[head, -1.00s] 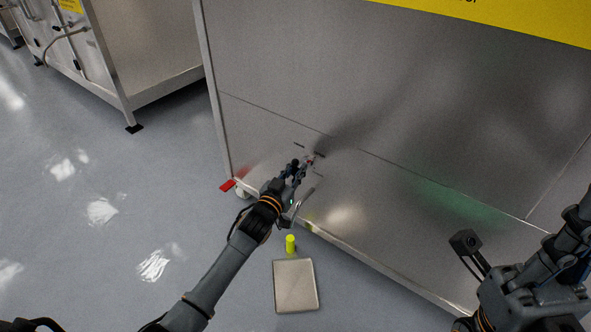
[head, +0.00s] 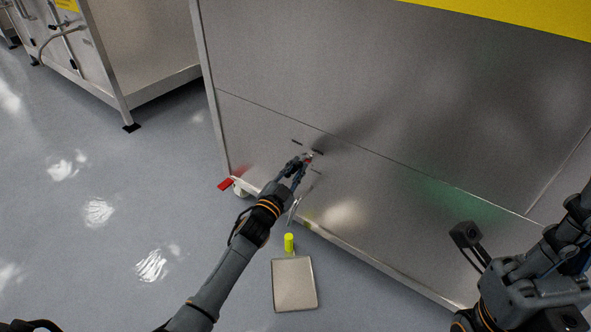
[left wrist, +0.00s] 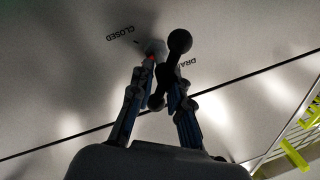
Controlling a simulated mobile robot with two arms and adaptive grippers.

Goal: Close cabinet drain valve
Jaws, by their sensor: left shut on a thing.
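The drain valve's black handle (left wrist: 180,41) shows in the left wrist view, with a rounded knob on its upper end. It sits at a pale round fitting with a bit of red on the steel cabinet panel (head: 390,120). The word CLOSED is printed left of it, and a partly covered label starting DRA is beside it. My left gripper (left wrist: 161,74) is shut on the handle, which slants between its fingers. In the head view my left gripper (head: 304,165) is at the lower panel and hides most of the valve. My right arm is at the right edge; its fingertips are not clear.
A flat metal tray (head: 294,285) and a yellow-green cylinder (head: 289,243) are on the floor below the left gripper. A red piece (head: 226,184) is by the cabinet's corner foot. Another steel cabinet (head: 150,45) stands at the back left. The left floor is clear.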

